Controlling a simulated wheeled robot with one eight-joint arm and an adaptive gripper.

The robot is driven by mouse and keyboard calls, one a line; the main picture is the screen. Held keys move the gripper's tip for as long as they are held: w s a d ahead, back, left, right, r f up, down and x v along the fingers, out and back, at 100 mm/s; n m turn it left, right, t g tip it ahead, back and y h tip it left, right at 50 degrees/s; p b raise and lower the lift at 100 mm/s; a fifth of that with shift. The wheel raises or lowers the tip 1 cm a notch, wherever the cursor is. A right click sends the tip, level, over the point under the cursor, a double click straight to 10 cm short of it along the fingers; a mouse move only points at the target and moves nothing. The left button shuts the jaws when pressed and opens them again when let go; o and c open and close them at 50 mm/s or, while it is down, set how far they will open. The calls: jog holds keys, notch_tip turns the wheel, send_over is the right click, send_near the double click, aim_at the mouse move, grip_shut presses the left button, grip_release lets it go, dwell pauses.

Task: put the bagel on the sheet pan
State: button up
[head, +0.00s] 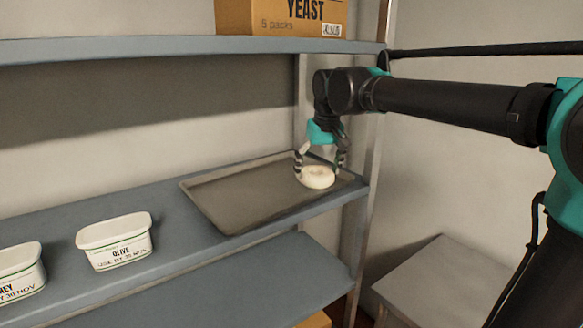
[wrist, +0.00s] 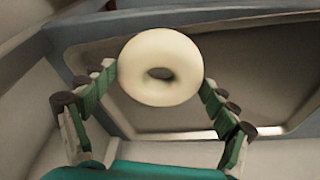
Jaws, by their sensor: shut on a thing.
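A pale, round bagel (head: 317,177) with a hole is between the fingers of my gripper (head: 320,165) in the head view. In the wrist view the bagel (wrist: 160,70) shows whole, with my gripper's green-padded fingers (wrist: 160,85) closed against its left and right sides. The grey sheet pan (head: 240,208) lies on the middle shelf. The bagel is over the pan's right end. I cannot tell whether it touches the pan. In the wrist view the pan (wrist: 250,62) shows behind the bagel.
Two white labelled tubs, one marked OLIVE (head: 116,243) and one cut off by the left edge (head: 20,273), stand on the same shelf. A yeast box (head: 283,17) is on the upper shelf (head: 180,46). A shelf post (head: 372,190) stands close right of the pan.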

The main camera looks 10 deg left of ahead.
aim_at(305, 174)
jog(key=w+a, duration=0.8)
jog(key=a, duration=0.1)
jog(key=shift+w+a, duration=0.25)
jog(key=shift+a, duration=0.1)
jog(key=shift+f, duration=1.75)
jog(key=shift+f, duration=0.15)
jog(key=o, duration=1)
jog(key=shift+o, duration=0.2)
jog(key=v, duration=0.5)
jog(key=s+d, duration=0.2)
jog(key=s, duration=0.1)
jog(key=s+d, duration=0.2)
jog(key=s, duration=0.2)
jog(key=s+d, duration=0.2)
jog(key=s, duration=0.1)
jog(key=shift+s+d, duration=0.1)
jog(key=shift+s, duration=0.05)
